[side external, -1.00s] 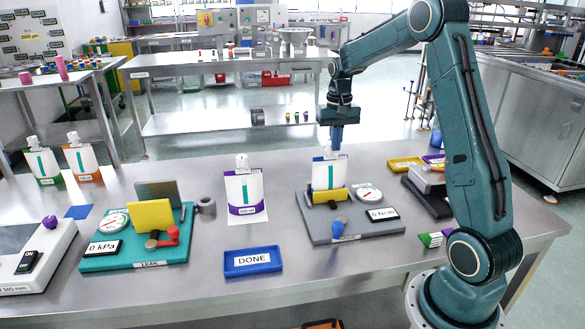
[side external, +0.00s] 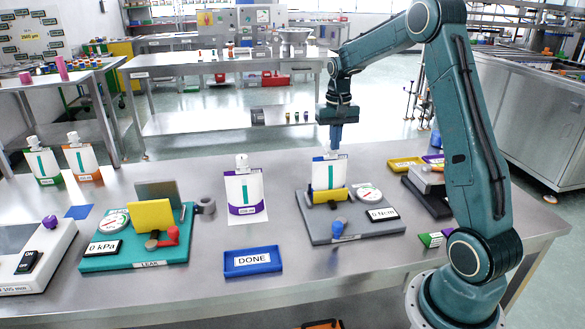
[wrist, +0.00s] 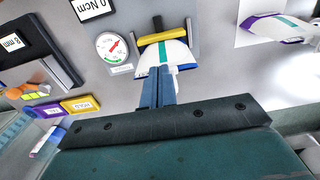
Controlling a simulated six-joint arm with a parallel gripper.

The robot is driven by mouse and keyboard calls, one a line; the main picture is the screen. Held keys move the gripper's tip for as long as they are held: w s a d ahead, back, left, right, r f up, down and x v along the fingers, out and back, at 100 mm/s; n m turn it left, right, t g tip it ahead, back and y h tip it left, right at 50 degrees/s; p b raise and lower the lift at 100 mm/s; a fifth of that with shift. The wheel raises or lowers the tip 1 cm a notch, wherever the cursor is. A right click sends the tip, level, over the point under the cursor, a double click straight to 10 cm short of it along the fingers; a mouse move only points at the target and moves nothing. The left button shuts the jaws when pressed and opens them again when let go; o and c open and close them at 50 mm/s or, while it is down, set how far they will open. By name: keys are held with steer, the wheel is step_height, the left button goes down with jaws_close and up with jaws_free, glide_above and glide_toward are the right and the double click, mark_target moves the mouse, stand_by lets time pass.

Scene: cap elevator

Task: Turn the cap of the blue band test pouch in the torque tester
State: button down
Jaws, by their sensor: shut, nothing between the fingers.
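The blue band pouch (side external: 327,174), white with a teal stripe, stands upright in the grey torque tester (side external: 358,233), behind its yellow clamp bar (side external: 330,195). It also shows in the wrist view (wrist: 166,57). My gripper (side external: 336,149) points down at the pouch's top; its blue fingers (wrist: 160,70) are together in the wrist view. The pouch's cap is hidden by the fingers, so I cannot tell whether they touch it. The tester has a round dial (side external: 368,195), a display reading 0 Ncm (side external: 383,214) and a blue knob (side external: 337,230).
A purple-band pouch (side external: 243,188) stands left of the tester. The teal leak tester (side external: 140,250) is farther left, and a blue DONE tray (side external: 253,262) lies in front. Yellow and purple trays (side external: 405,163) lie behind right. Green and orange pouches (side external: 82,157) stand back left.

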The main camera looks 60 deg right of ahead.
steer(key=shift+w+d, duration=0.2)
steer(key=shift+w, duration=0.05)
stand_by(0.8)
steer(key=shift+w+a, duration=0.1)
stand_by(0.5)
steer(key=shift+s+a, duration=0.25)
steer(key=shift+a, duration=0.05)
stand_by(0.5)
steer(key=shift+r, duration=0.15)
step_height(320, 180, up, 6)
steer(key=shift+f, duration=0.15)
stand_by(0.5)
steer(key=shift+s+r, duration=0.3)
steer(key=shift+r, duration=0.15)
